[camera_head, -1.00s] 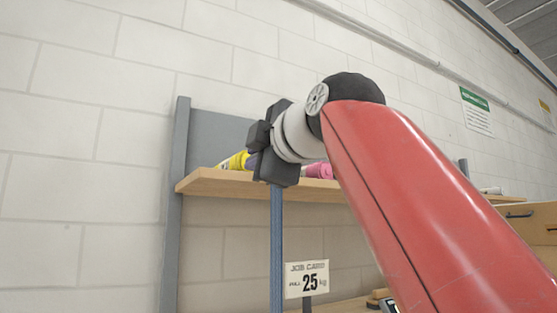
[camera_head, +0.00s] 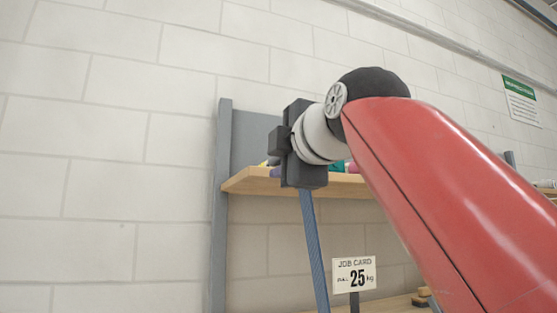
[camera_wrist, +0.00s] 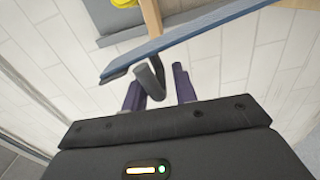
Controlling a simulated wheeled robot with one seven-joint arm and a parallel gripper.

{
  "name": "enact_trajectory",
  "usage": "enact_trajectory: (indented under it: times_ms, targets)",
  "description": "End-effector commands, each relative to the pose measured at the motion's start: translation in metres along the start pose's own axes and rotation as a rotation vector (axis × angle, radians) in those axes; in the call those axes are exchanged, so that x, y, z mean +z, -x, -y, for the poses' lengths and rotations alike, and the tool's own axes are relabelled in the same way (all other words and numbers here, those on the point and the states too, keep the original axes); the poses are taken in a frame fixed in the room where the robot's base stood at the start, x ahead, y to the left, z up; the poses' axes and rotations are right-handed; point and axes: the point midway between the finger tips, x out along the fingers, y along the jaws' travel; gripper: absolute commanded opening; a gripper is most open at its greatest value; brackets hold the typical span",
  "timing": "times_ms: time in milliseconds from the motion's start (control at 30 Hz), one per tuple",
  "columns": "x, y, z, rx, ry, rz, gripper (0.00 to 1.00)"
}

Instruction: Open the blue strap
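The blue strap (camera_head: 314,250) runs down, slightly slanted, from just below my gripper (camera_head: 281,148) in the head view; its lower end is out of the frame. In the wrist view the strap (camera_wrist: 200,30) crosses from upper right to a dark end at the left, beyond the fingers. A dark grey hook-shaped piece (camera_wrist: 151,80) sits below the strap, nearer the left finger. My gripper's two dark purple fingers (camera_wrist: 157,85) are apart in the wrist view, with a visible gap between the hook and the right finger. Whether the left finger touches the hook is unclear.
A wooden shelf (camera_head: 249,183) with coloured items stands behind my gripper, against a grey upright (camera_head: 221,210). A job card sign (camera_head: 354,274) stands right of the strap. A white block wall (camera_head: 100,180) lies behind, with free room at the left.

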Motion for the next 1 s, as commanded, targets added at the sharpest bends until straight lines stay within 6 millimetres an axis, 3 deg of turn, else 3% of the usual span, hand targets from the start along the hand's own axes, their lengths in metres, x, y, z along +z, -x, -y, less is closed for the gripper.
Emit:
enact_trajectory:
  times_ms: [367, 733, 1000]
  targets:
    - [0.0, 0.005, -0.001, 0.005, 0.001, 0.0, 0.34]
    - [-0.001, 0.063, 0.0, 0.004, 0.001, -0.001, 0.34]
    - [0.0, 0.079, 0.0, 0.002, 0.0, 0.0, 0.34]
